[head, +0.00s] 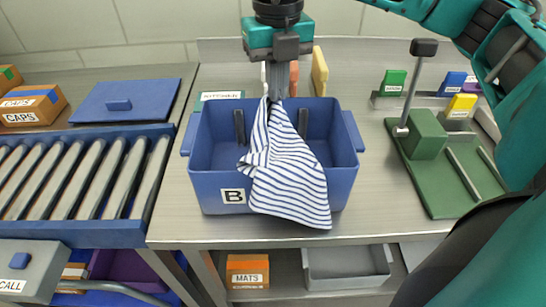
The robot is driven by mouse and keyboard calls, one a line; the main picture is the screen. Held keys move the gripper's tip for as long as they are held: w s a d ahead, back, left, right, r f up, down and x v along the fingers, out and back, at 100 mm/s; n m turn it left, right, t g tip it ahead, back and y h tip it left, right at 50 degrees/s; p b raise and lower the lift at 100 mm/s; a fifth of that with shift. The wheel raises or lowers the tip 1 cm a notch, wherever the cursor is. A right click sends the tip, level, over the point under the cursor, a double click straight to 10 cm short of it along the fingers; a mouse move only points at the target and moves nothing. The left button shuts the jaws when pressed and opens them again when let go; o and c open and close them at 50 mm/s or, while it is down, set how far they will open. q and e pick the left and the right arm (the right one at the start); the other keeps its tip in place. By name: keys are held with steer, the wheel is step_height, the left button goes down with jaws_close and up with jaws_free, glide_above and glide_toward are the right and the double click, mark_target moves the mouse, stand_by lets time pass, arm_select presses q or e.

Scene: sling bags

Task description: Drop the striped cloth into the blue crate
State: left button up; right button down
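The striped cloth (287,178), white with dark blue stripes, hangs from my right gripper (273,97). The fingers look closed on its top end. The blue crate (348,185) stands on the metal table, with a "B" label (233,196) on its front wall. In the picture, the upper cloth overlaps the crate's opening and the lower end passes in front of the front wall, down past its bottom edge. I cannot tell whether the cloth touches the rim. Part of the crate's inside is hidden behind the cloth. My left gripper is not in view.
A roller conveyor (85,178) and a blue lid-like panel (122,103) are at left. A green fixture (440,165) with a lever stands at right. Upright coloured pieces (320,72) are behind the crate. A grey bin (345,268) and orange MATS box (247,271) sit below.

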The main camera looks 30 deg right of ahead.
arm_select(q)
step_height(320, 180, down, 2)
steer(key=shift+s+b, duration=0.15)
steer(key=shift+b, duration=0.4)
arm_select(e)
step_height(320, 180, down, 2)
steer(key=shift+f, duration=0.25)
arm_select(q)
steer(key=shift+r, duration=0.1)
arm_select(e)
jaws_free()
stand_by(0.4)
arm_select(q)
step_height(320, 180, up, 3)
steer(key=p, duration=0.3)
arm_select(e)
step_height(320, 180, up, 6)
steer(key=shift+f, duration=0.25)
